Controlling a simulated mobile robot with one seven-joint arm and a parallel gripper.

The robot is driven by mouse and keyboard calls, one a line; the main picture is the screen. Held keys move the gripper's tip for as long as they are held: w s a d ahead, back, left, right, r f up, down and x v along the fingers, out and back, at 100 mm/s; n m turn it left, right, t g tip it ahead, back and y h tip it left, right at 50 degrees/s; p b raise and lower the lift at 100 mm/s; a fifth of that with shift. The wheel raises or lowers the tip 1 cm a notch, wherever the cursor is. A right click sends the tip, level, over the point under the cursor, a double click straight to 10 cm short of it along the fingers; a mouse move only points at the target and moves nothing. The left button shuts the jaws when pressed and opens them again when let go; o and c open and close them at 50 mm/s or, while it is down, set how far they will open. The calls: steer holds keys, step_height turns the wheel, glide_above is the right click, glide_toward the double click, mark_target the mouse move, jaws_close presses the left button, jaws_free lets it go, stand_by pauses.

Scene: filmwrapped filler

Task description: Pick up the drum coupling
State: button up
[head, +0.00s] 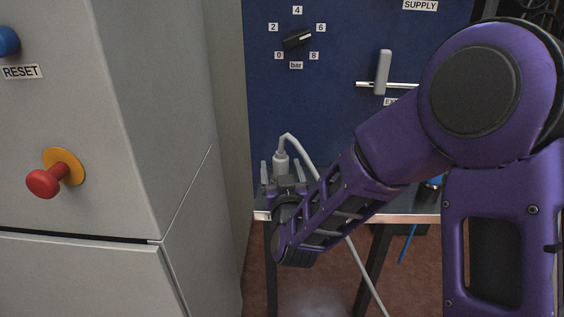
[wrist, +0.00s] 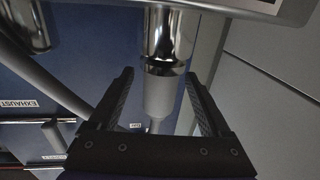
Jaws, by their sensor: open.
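A pale grey, roughly cylindrical fitting with a hose at its top, which looks like the drum coupling (head: 281,161), stands at the left end of the bench in the head view. In the wrist view the coupling (wrist: 160,95) shows as a frosted grey cylinder with a shiny chrome part beyond it. My gripper (head: 281,168) is open, with one finger on each side of the coupling. In the wrist view my gripper (wrist: 159,74) shows gaps between both fingers and the grey cylinder. The coupling's lower part is hidden behind my gripper in the head view.
A pale hose (head: 301,150) arches right and runs down to the floor behind my arm. A blue panel (head: 340,120) with a dial (head: 297,40) and lever (head: 383,72) stands behind the bench (head: 400,219). A grey cabinet (head: 180,130) with a red button (head: 45,183) is close on the left.

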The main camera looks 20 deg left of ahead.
steer(key=shift+w, duration=0.1)
steer(key=shift+c, duration=1.1)
jaws_close()
